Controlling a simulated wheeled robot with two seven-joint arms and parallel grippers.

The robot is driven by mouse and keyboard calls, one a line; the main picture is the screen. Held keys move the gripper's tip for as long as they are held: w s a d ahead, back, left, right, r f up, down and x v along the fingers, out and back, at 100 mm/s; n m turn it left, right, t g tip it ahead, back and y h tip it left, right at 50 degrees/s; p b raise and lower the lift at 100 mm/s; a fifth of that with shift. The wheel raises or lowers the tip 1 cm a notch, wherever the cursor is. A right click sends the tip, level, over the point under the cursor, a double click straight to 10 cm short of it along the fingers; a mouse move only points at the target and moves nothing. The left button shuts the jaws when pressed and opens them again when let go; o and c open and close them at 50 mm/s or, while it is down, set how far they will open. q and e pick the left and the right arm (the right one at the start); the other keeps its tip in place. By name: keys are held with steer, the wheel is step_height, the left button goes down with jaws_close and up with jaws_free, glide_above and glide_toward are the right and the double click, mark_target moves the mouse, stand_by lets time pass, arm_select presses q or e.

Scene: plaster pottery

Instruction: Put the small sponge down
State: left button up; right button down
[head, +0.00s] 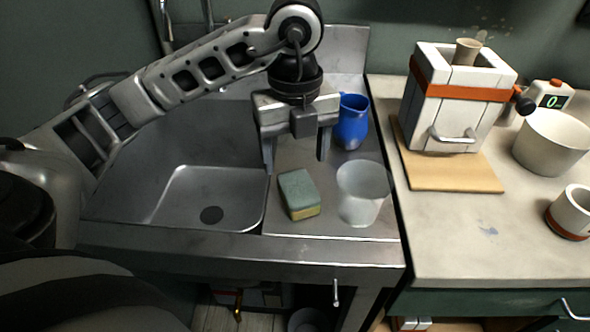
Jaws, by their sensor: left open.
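The small sponge (299,193), green on top with a yellow underside, lies flat on the steel drainboard (285,225) to the right of the sink basin. My left gripper (297,165) is open above and just behind the sponge, its two fingers pointing down. Nothing is between the fingers, and the sponge appears apart from them. My right gripper is not in view.
A translucent cup (361,192) stands close to the right of the sponge, and a blue jug (351,122) stands behind it. The sink basin (212,190) is empty. On the right counter, a white box-shaped kiln (455,95) stands on a wooden board (450,172).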

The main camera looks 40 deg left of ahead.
mark_target(295, 180)
arm_select(q)
step_height(295, 180, up, 6)
steer(key=p, duration=0.1)
steer(key=shift+r, duration=0.15)
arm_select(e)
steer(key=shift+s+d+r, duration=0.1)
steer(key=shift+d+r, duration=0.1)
